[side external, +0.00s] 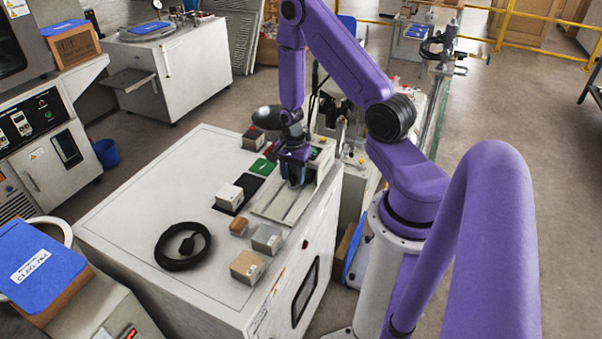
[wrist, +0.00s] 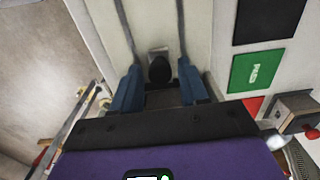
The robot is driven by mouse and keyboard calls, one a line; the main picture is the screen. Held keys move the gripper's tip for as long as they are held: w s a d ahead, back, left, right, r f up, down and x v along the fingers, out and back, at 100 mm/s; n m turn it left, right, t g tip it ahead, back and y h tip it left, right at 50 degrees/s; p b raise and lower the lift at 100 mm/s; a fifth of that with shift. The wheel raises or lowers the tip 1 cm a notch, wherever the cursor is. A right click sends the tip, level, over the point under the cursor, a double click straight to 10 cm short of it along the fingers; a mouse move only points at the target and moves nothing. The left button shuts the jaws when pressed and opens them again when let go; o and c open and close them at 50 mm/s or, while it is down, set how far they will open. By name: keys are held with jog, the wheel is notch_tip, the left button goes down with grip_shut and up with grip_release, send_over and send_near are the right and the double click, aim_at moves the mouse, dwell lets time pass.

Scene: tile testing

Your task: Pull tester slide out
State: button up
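The tester slide (side external: 277,212) is a pale flat plate with two dark lengthwise grooves, on the right part of the white bench top. In the wrist view the slide (wrist: 148,22) runs up between two dark rails. A black rounded knob (wrist: 160,69) on a small light plate stands at its near end. My gripper (side external: 294,182) points down over the slide's far end, and its blue fingers (wrist: 160,80) are spread to either side of the knob. Gaps show between the knob and both fingers. In the side view my gripper hides the knob.
Left of the slide lie a green pad (side external: 262,167) and a black pad bearing a white block (side external: 229,196). A brown block (side external: 239,227), a grey block (side external: 267,239) and a tan block (side external: 247,267) stand nearer. A coiled black cable (side external: 183,246) lies left; the bench's far left is clear.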

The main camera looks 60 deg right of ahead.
jog(key=c, duration=0.6)
jog(key=shift+o, duration=0.2)
jog(key=shift+a, duration=2.9)
jog(key=shift+a, duration=2.95)
jog(key=o, duration=0.9)
jog(key=shift+c, duration=0.2)
jog(key=shift+r, duration=0.15)
